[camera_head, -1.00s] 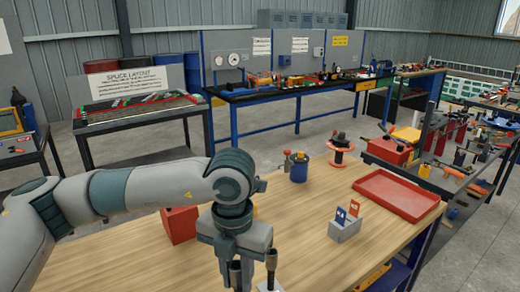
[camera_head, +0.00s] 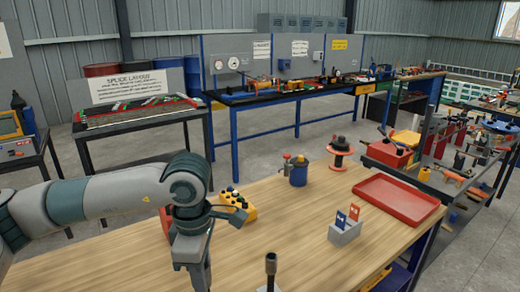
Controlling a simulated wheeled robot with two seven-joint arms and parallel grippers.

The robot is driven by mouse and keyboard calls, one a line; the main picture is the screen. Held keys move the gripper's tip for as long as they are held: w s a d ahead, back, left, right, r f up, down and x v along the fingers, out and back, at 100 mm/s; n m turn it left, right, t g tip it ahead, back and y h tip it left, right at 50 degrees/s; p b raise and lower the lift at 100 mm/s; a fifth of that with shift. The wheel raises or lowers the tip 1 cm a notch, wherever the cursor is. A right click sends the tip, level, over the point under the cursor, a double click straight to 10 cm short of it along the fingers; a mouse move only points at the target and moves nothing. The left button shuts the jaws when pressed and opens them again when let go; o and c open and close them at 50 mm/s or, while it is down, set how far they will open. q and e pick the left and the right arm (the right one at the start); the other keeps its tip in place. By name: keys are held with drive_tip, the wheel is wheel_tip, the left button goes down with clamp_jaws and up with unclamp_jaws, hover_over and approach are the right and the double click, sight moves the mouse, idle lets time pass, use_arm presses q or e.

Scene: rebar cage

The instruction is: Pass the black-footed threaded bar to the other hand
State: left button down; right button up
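My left arm comes in from the left, and its gripper (camera_head: 200,278) points down at the bottom edge of the head view. Its fingertips run out of the picture, so I cannot see whether it holds anything. To its right, apart from it, a slim upright piece with a dark cylindrical end (camera_head: 270,264) rises from the bottom edge. It may be a threaded bar with a black foot, but its lower part is cut off. No other bar shows clearly. My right gripper is not in view.
On the wooden bench (camera_head: 300,225) stand a yellow box with knobs (camera_head: 240,207), a blue pot (camera_head: 299,172), an orange spool (camera_head: 340,158), a grey holder with cards (camera_head: 345,231) and a red tray (camera_head: 397,198). A red box is mostly behind my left arm. Bare wood lies mid-bench.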

use_arm(q)
drive_tip(key=a+m, duration=0.8)
drive_tip(key=m, duration=0.9)
drive_tip(key=shift+a+f+m, duration=0.3)
drive_tip(key=shift+a, duration=0.1)
drive_tip(key=shift+w, duration=0.1)
drive_tip(key=shift+d, duration=0.1)
drive_tip(key=w+d+r+m, duration=0.1)
drive_tip(key=w+d+r, duration=0.1)
drive_tip(key=d, duration=0.6)
drive_tip(key=w+d+r+m, duration=0.1)
drive_tip(key=w+d+r, duration=0.1)
drive_tip(key=d, duration=0.7)
drive_tip(key=shift+w, duration=0.25)
